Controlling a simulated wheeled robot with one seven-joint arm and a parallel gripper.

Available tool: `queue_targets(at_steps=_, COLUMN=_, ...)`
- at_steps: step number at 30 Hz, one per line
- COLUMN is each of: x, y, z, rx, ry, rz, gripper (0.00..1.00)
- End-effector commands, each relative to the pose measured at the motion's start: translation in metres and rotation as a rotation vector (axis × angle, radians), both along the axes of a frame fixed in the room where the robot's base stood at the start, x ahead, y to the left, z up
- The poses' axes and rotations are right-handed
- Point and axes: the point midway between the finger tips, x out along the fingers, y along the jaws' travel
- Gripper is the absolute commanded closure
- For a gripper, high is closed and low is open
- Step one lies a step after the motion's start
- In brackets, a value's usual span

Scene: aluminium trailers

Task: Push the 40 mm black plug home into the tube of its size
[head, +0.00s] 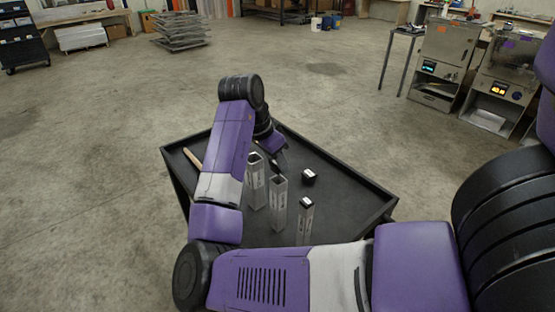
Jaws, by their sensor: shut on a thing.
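Three square aluminium tubes stand upright on the black table: a left one (256,190), a middle one (279,198) and a shorter front right one (305,224). The front right tube has a black piece with a pale mark (306,202) at its top. A black plug with a white mark on top (308,176) lies on the table right of the tubes. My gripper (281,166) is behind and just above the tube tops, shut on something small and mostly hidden. I cannot make out what it holds. Size marks are too small to read.
The black table (352,197) has a raised rim; its right part is clear. A wooden stick or handle (193,158) lies at the left, partly behind my arm. Machines (445,62) stand at the far right, and stacked metal frames (180,30) at the back.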

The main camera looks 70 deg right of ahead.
Motion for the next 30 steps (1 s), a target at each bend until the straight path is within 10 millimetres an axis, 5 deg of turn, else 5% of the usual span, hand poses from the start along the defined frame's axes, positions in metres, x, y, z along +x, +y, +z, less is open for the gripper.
queue_targets(at_steps=30, x=-0.001, y=0.000, z=-0.048, rx=0.005, ry=0.002, rz=0.000, gripper=1.00)
